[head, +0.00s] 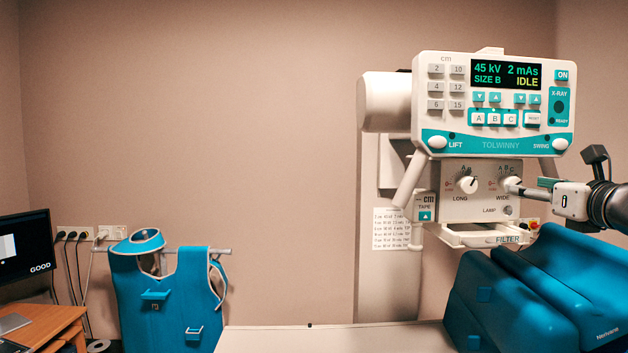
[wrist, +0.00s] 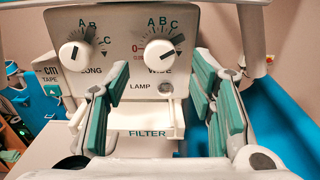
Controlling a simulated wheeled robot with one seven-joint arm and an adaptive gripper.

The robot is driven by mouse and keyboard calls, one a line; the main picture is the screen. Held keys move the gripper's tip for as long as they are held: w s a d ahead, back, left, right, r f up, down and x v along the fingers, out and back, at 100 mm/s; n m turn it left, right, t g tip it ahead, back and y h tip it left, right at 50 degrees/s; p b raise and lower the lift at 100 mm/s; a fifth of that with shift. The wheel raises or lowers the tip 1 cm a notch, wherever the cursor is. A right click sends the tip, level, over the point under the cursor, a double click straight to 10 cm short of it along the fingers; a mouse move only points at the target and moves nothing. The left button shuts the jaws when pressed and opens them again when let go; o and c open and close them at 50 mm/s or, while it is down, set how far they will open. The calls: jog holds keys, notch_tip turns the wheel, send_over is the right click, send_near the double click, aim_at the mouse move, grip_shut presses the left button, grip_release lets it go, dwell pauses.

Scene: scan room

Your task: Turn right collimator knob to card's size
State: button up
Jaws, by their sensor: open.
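The right collimator knob, labelled WIDE (head: 512,185), is a round white dial on the collimator's front panel. It also shows in the wrist view (wrist: 160,55), with letters A, B and C above it and a dark mark near C. I cannot read its exact setting for sure. The left knob, LONG (head: 466,184), sits beside it. My gripper (wrist: 157,78) is open and empty, its green-padded fingers on either side below and in front of the WIDE knob. In the head view my gripper (head: 532,188) is close to that knob from the right; contact cannot be told. A printed card (head: 391,229) hangs at the column, too small to read.
The console display (head: 506,75) reads SIZE B and IDLE. The LAMP button (head: 507,210) and FILTER tray (head: 480,238) lie below the knobs. A pale table (head: 335,338) extends left.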

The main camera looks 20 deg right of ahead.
aim_at(512, 183)
jog(key=x, duration=0.4)
jog(key=shift+w, duration=0.35)
jog(key=c, duration=1.2)
